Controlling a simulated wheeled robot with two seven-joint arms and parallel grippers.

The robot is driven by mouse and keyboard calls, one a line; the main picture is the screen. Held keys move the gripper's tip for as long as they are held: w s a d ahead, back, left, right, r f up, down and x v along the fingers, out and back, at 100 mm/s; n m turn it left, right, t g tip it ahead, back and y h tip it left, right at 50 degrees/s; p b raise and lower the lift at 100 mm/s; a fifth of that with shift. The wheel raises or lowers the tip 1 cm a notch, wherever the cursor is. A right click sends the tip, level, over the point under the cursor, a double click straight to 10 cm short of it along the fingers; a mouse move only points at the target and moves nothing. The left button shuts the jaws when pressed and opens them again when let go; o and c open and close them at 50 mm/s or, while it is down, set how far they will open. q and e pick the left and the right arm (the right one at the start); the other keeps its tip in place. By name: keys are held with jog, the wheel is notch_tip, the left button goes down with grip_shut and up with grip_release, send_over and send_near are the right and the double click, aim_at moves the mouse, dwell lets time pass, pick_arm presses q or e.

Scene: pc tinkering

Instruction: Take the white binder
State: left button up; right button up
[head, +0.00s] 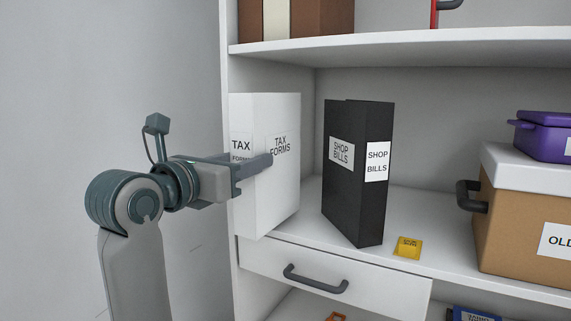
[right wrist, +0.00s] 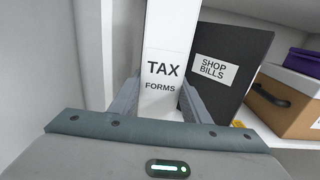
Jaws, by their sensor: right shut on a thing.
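The white binder (head: 270,200), labelled TAX FORMS, stands upright at the left end of the middle shelf, beside the cabinet's side wall. Its lower front corner is at the shelf's front edge. My right gripper (head: 245,170) is shut on the binder, with one finger along its right face and its front spine between the fingers. In the right wrist view the white binder (right wrist: 169,45) shows between both fingers (right wrist: 160,98). My left gripper is not in view.
A black SHOP BILLS binder (head: 350,190) stands to the right with a gap. A small yellow item (head: 408,248) lies near the shelf edge. A brown box with a white lid (head: 525,215) bears a purple container (head: 545,135). A drawer (head: 350,287) is below, a shelf (head: 400,47) above.

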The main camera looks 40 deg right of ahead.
jog(key=v, duration=1.5)
jog(key=shift+s+a+f, duration=0.25)
jog(key=shift+s+f, duration=0.05)
jog(key=shift+f, duration=0.05)
dwell(0.3)
dwell(0.6)
